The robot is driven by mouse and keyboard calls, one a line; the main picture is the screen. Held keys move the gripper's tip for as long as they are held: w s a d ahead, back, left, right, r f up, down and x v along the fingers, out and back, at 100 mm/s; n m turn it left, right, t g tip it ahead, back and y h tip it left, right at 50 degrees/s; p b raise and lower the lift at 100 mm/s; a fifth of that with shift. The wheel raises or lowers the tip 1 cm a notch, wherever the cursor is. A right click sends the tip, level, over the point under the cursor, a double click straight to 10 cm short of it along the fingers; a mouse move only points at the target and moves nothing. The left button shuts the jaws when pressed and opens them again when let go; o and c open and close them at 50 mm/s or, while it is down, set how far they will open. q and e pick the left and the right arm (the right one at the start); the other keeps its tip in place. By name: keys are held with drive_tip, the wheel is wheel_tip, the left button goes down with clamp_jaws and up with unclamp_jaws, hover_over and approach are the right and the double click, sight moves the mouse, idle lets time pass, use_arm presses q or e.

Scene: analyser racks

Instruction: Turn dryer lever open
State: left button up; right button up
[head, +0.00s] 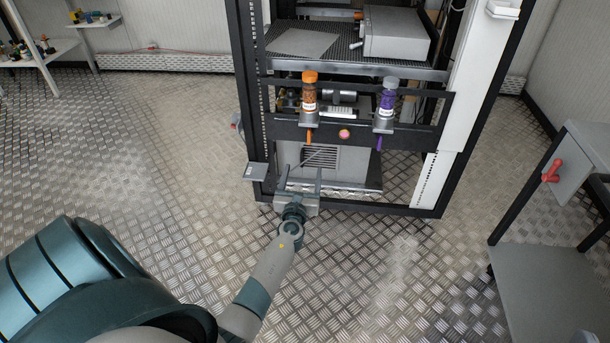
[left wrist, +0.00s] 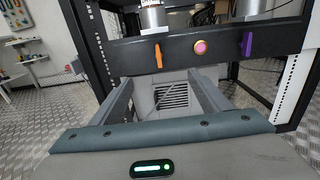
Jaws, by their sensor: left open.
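An orange canister (head: 310,92) and a purple canister (head: 386,103) stand on the black crossbar of the rack. A small orange lever (head: 309,136) hangs straight down below the orange one, and a purple lever (head: 379,143) hangs below the purple one. Both also show in the left wrist view, orange (left wrist: 158,56) and purple (left wrist: 247,44). I cannot read which canister is the dryer. My left gripper (head: 301,177) is open and empty, below the orange lever and apart from it. Its fingers (left wrist: 162,80) point toward the rack. My right gripper is out of view.
A round pink-and-yellow button (head: 344,134) sits between the levers on the crossbar (head: 420,138). A grey vented box (head: 362,165) stands behind, low in the rack. The metal floor in front is clear.

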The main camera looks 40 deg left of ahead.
use_arm(q)
drive_tip(key=s+d+f+n+g+h+p, duration=0.3)
drive_tip(key=s+d+f+n+h+p, duration=0.1)
drive_tip(key=s+d+f+n+p, duration=0.4)
wheel_tip(320, 180, down, 3)
drive_tip(key=s+d+n, duration=0.2)
drive_tip(key=n, duration=0.1)
drive_tip(key=shift+d+g+p, duration=0.2)
drive_tip(key=shift+g+p, duration=0.1)
drive_tip(key=shift+p, duration=0.1)
drive_tip(key=shift+r, duration=0.1)
idle(0.4)
